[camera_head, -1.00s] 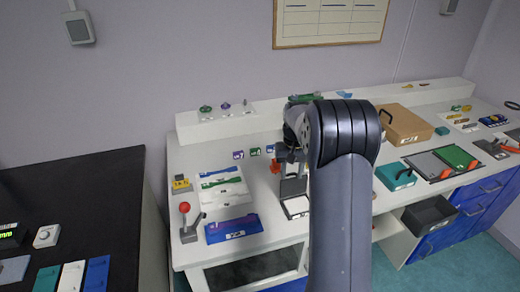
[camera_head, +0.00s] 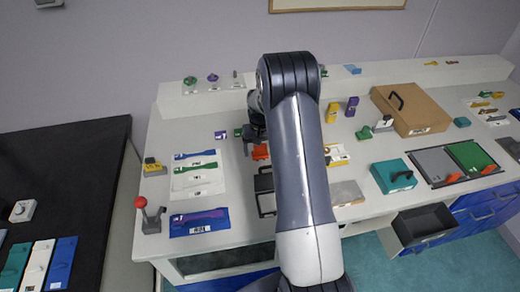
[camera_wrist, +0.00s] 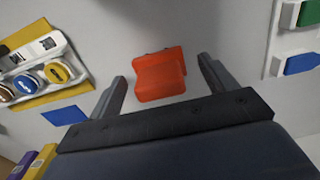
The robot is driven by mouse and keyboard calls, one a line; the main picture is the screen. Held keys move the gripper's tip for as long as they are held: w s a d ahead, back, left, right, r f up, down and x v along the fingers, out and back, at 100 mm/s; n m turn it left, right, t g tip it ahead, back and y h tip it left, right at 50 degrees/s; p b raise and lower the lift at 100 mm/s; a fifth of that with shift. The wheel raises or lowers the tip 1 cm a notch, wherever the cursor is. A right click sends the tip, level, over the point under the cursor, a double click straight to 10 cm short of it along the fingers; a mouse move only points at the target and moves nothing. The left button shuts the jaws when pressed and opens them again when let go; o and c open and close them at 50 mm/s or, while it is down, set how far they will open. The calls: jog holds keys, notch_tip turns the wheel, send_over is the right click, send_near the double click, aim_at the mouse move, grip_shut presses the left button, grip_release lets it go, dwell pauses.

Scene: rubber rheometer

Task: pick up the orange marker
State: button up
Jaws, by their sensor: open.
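The orange marker (camera_wrist: 160,74) is a short, blocky orange piece on the white surface in the wrist view. It lies ahead of my gripper (camera_wrist: 162,70), between the lines of its two fingers. The fingers are spread on either side, with a gap to the marker on both sides. Nothing is held. In the head view an orange piece (camera_head: 260,152) shows just left of my arm, which hides part of that area. Which way the marker's long side runs is hard to tell.
A tray of round pieces (camera_wrist: 42,66) and a blue flat piece (camera_wrist: 66,116) lie left in the wrist view. Green and blue blocks (camera_wrist: 300,63) lie right. In the head view, a cardboard box (camera_head: 410,110) and a red-knobbed lever (camera_head: 141,203) flank the arm.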

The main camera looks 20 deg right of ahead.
jog(key=shift+f, duration=0.35)
jog(key=shift+c, duration=0.2)
jog(key=c, duration=1.1)
